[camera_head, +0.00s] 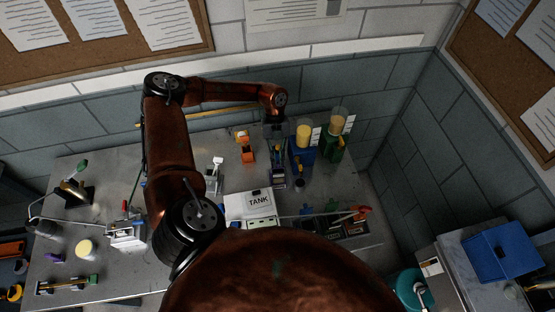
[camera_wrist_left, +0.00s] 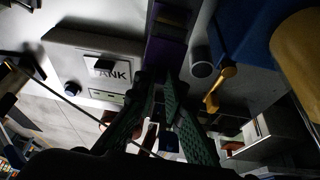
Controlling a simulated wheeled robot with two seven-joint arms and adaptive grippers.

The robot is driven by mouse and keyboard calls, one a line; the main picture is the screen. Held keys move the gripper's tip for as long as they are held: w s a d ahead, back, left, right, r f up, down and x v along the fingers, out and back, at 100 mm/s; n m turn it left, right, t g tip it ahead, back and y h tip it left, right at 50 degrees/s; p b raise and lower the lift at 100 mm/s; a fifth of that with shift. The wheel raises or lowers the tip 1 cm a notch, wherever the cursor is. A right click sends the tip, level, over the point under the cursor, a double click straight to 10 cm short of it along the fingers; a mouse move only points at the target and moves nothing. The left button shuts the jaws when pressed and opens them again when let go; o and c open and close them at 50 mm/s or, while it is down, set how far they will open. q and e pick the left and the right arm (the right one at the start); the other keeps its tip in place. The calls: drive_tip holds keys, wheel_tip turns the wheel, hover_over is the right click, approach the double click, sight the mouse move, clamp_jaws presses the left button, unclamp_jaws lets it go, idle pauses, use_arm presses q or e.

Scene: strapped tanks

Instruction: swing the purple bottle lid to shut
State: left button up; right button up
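A dark purple bottle holder (camera_head: 278,178) stands on the steel bench, left of the blue one. In the left wrist view a purple part (camera_wrist_left: 165,52) lies just beyond the fingertips. I cannot make out its lid or the lid's angle. My left gripper (camera_head: 275,128) is above and behind the purple thing, at the end of the reaching arm. In the left wrist view the green-padded fingers (camera_wrist_left: 160,88) come close together at the tips. Nothing shows held between them, but I cannot tell whether the tips touch. My right gripper is out of view.
Blue (camera_head: 298,157) and green (camera_head: 332,150) holders with yellow-filled tanks stand close on the right. An orange tool (camera_head: 246,150) stands to the left. A white TANK box (camera_head: 248,206) is in front. The tiled wall is close behind.

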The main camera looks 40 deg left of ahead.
use_arm(q)
clamp_jaws()
